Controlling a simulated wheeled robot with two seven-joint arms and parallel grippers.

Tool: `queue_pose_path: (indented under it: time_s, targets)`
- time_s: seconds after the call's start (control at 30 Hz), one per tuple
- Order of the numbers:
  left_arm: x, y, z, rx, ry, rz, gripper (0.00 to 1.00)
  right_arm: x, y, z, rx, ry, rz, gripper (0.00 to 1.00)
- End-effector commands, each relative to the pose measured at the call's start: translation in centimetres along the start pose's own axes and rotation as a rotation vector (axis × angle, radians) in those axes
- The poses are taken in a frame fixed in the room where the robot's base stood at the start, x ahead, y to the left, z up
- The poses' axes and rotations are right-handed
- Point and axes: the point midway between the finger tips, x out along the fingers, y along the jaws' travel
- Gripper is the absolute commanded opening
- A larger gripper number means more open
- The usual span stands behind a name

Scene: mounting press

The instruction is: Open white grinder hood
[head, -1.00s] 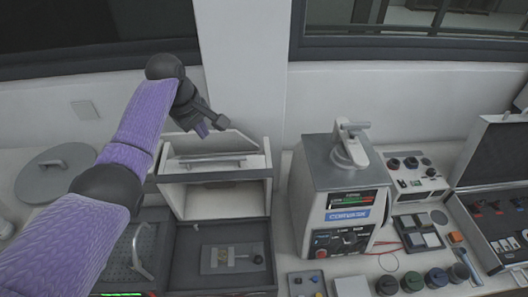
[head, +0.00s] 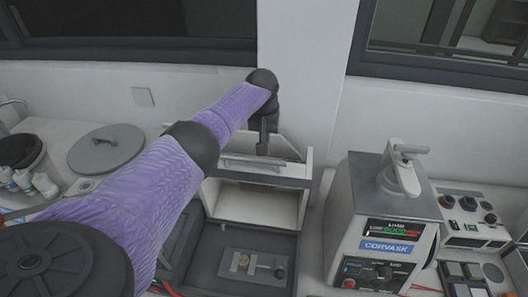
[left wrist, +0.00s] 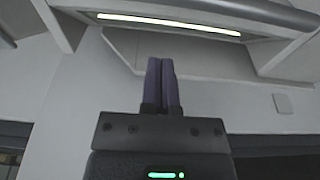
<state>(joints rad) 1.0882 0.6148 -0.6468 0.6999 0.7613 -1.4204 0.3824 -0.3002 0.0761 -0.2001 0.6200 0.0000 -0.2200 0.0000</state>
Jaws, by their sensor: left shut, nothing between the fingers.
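The white grinder hood (head: 258,203) stands behind the dark grinder base (head: 225,273), with its front open below a grey upper edge. A pale bar handle (head: 238,161) runs across its top front, partly behind my arm. My left gripper (head: 262,148) points down at the top of the hood, by the handle; I cannot tell whether it touches. The left wrist view shows its two purple fingers (left wrist: 161,78) together and empty. A pale grey edge with a lit strip (left wrist: 170,24) and white panels spans the view beyond them. My right gripper is not in view.
The grey CORVASK press (head: 385,225) with a top clamp stands close on the right. A round grey lid (head: 107,150) lies at left, near several small bottles (head: 35,183). A wall and pillar (head: 300,75) rise close behind the hood.

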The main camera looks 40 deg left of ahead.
Motion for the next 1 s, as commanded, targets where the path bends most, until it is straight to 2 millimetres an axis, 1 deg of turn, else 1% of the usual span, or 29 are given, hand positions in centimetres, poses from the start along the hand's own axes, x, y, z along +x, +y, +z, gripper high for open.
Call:
queue_pose_path:
  time_s: [0.03,0.1,0.13,0.2,0.4,0.5,0.7,0.9,1.0]
  targets:
    - [1.2,0.1,0.1,-0.001,-0.002,0.001,0.00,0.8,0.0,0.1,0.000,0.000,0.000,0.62]
    - [2.3,0.1,0.1,-0.001,-0.002,0.001,0.00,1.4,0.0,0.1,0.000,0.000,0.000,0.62]
    - [2.5,0.0,0.2,-0.001,-0.002,-0.001,0.00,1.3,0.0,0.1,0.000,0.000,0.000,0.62]
    - [1.3,-0.1,0.6,0.002,0.002,-0.003,0.00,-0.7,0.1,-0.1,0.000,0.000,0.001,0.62]
    - [0.6,-0.1,2.5,0.003,0.001,-0.002,0.00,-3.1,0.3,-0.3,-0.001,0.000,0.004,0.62]
    - [0.6,-0.1,3.3,0.001,0.001,-0.002,0.00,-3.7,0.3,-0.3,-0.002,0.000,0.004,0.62]
    - [0.7,0.0,3.8,0.000,0.001,0.000,0.00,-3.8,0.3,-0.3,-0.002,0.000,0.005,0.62]
    - [0.8,0.1,3.8,0.000,0.002,0.000,0.00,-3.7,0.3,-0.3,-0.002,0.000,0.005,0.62]
    - [1.1,0.5,3.4,-0.001,0.015,0.002,0.00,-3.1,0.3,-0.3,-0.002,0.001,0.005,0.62]
